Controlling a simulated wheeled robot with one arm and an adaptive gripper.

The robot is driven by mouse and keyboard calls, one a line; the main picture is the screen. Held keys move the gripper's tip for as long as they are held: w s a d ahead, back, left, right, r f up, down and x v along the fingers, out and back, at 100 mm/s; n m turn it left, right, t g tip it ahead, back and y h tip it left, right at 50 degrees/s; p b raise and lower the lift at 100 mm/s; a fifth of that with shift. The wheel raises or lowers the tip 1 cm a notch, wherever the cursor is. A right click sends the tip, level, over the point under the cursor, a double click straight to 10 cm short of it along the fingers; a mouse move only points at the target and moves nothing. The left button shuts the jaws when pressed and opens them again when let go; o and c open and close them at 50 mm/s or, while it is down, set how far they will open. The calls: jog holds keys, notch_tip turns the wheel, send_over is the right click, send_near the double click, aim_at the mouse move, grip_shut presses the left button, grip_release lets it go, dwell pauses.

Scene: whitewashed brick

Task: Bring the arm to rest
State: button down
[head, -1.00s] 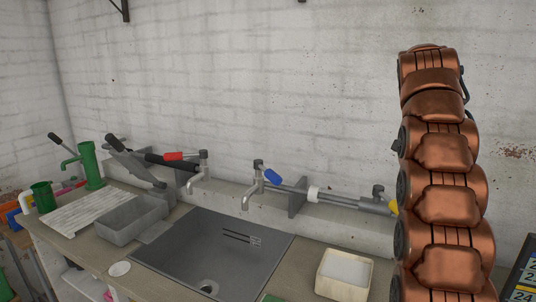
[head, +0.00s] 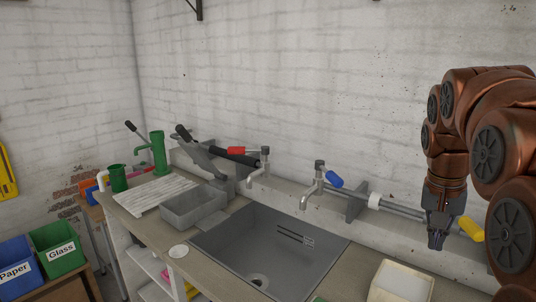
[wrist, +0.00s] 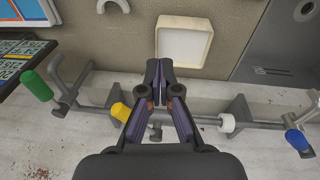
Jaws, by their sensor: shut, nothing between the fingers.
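My arm, copper-brown, is bent at the right side of the head view. My gripper (head: 437,242) hangs below its wrist, pointing down in front of the wall pipe, above the right part of the counter. In the wrist view, the two dark fingers of my gripper (wrist: 160,68) meet at their tips with nothing between them. The fingertips appear beside the lower left corner of a white square tray (wrist: 184,46); I cannot tell the height between them. Part of my arm runs out of the head view at the right.
The grey sink (head: 240,258) lies left of the white tray (head: 380,295). Taps with red (head: 237,150) and blue (head: 334,179) handles stand behind it. A yellow handle (head: 471,229) is close to my gripper. Paper (head: 14,275) and Glass (head: 62,255) bins stand at the lower left.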

jog(key=s+a+f+n, duration=0.2)
jog(key=s+a+f, duration=0.3)
jog(key=s, duration=0.3)
jog(key=s+a+f+n+g+y, duration=0.1)
jog(key=s+a+f+n, duration=0.1)
jog(key=s+a+f, duration=0.3)
jog(key=s+a+f+n+g, duration=0.1)
jog(key=s+a+f, duration=0.4)
jog(key=s, duration=0.7)
notch_tip(320, 180, down, 2)
jog(key=shift+s+a+f+n+y, duration=0.1)
jog(key=shift+s+a+n+y, duration=0.25)
jog(key=shift+n, duration=0.55)
jog(key=shift+w+d, duration=0.1)
